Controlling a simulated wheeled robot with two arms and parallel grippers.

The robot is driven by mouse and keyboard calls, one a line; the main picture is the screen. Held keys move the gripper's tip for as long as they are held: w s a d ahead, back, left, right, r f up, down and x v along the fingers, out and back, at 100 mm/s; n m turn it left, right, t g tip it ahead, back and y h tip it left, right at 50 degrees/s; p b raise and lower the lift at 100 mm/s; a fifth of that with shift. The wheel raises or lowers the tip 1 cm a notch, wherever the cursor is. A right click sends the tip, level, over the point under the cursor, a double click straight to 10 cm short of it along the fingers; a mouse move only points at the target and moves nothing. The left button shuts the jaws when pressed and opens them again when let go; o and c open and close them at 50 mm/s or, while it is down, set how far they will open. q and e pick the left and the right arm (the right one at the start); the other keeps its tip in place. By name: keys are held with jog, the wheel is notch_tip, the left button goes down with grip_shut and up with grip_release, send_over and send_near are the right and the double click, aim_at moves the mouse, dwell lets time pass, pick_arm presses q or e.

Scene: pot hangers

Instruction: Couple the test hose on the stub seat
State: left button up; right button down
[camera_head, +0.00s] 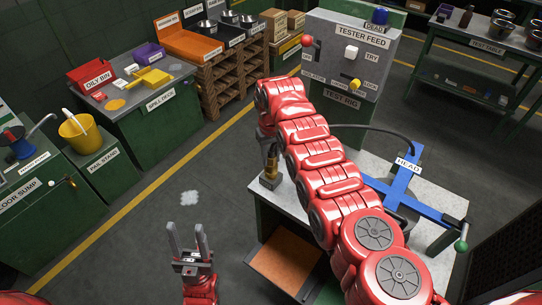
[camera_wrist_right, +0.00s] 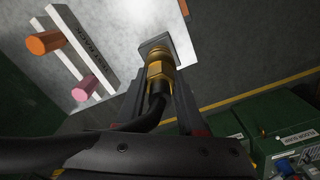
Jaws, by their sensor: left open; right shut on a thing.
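My right gripper (camera_head: 271,150) points down at the left end of the grey bench and is shut on the brass coupling (camera_head: 270,175) of the black test hose (camera_head: 375,128). In the right wrist view the brass coupling (camera_wrist_right: 159,68) sits between my right fingers (camera_wrist_right: 157,85), with the hose (camera_wrist_right: 157,106) bending away below it. Its far end meets or overlaps a small grey square block (camera_wrist_right: 155,46), perhaps the stub seat; I cannot tell if they are joined. My left gripper (camera_head: 188,242) is open and empty above the floor.
A blue cross-shaped fixture (camera_head: 405,180) labelled HEAD lies on the bench (camera_head: 375,165). The test rig (camera_head: 348,65) with red, white and yellow controls stands behind. The spill deck (camera_head: 140,95) and yellow bucket (camera_head: 78,130) are at left.

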jog(key=shift+f+b, duration=0.6)
jog(key=shift+f, duration=0.2)
jog(key=shift+c, duration=2.2)
grip_release()
notch_tip(320, 180, up, 11)
jog(key=b, duration=0.2)
jog(key=shift+f+b, duration=0.1)
jog(key=shift+b, duration=0.25)
notch_tip(320, 180, up, 7)
jog(key=p, duration=0.5)
jog(key=shift+f+p, duration=0.15)
jog(key=shift+p, duration=0.2)
